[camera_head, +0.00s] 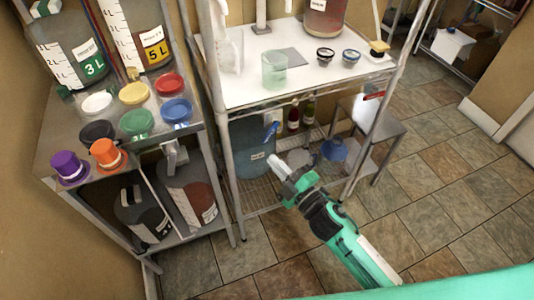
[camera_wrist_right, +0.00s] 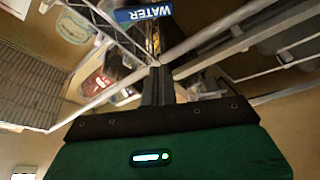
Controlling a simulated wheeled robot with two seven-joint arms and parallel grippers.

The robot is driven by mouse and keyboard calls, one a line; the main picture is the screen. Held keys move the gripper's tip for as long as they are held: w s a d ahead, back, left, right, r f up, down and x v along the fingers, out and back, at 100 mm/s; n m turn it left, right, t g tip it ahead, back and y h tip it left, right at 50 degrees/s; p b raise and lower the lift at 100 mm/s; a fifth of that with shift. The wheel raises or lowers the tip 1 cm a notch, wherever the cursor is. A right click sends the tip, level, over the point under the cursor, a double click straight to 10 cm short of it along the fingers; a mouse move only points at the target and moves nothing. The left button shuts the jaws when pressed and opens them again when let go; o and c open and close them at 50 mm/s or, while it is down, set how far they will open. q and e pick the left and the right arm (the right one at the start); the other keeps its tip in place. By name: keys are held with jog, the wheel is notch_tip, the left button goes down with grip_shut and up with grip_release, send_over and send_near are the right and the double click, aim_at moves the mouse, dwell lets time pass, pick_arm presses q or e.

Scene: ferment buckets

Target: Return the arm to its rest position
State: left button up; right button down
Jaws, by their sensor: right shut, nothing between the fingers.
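My right arm comes in from the lower right of the head view. Its green and black right gripper (camera_head: 275,160) is in front of the wire rack, below the white worktop (camera_head: 243,88). The gripper is shut with nothing between its fingers. In the right wrist view the dark fingers of the right gripper (camera_wrist_right: 157,80) stand together above the green gripper body. My left arm and left gripper do not show.
A metal shelf with large jugs (camera_head: 67,55) and several coloured lids (camera_head: 136,122) stands at the left. A clear beaker (camera_head: 274,70) stands on the worktop. Rack posts (camera_head: 223,150) are close to my arm. Tiled floor (camera_head: 440,190) is open at the right. A blue WATER label (camera_wrist_right: 143,14) shows in the wrist view.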

jog(key=shift+s+d+f, duration=0.1)
jog(key=shift+s+d, duration=0.25)
dwell(0.3)
